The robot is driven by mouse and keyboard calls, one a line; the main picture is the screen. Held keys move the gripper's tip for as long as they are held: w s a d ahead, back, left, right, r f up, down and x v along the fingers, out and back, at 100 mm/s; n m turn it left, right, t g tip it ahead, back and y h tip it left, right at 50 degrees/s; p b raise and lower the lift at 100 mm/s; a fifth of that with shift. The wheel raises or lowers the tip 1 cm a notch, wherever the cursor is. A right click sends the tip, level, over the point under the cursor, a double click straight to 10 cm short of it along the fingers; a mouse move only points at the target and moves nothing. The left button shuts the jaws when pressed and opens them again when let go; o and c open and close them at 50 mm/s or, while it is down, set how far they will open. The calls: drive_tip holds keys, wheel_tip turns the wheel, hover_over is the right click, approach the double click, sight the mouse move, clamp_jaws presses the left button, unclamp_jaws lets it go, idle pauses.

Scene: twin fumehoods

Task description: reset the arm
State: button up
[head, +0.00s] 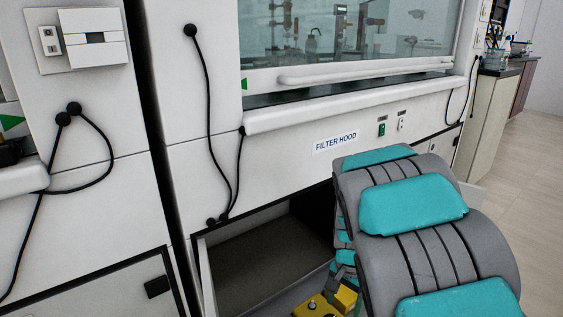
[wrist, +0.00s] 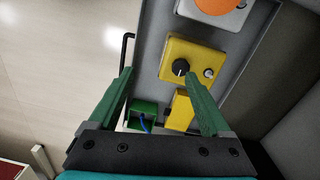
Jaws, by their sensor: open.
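My gripper (wrist: 161,76) shows in the wrist view with its two green fingers spread wide and nothing held between them. A yellow box with a black knob (wrist: 180,67) lies just beyond the fingertips; I cannot tell the exact gap. My arm, grey with teal pads, fills the lower right of the head view and is bent down toward the open cabinet (head: 265,254) under the filter hood. The gripper itself is hidden in the head view. A yellow box (head: 318,306) shows at the bottom beside the arm.
A yellow block (wrist: 181,110) and a green box with a blue cable (wrist: 143,115) sit near the fingers. An orange round part (wrist: 215,4) is at the top. The hood's sash (head: 350,72) and ledge (head: 340,106) stand above the cabinet. Open floor (head: 524,150) lies right.

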drive_tip(key=s+r+n, duration=0.3)
drive_tip(key=s+r, duration=0.1)
drive_tip(key=s, duration=0.5)
drive_tip(key=s+r+n+g, duration=0.1)
drive_tip(key=s+r+n, duration=0.2)
drive_tip(key=s, duration=0.7)
drive_tip(key=s+r+n, duration=0.3)
drive_tip(key=s+r, duration=0.1)
drive_tip(key=s, duration=0.5)
drive_tip(key=shift+s+a+r+p, duration=0.3)
drive_tip(key=shift+a, duration=0.05)
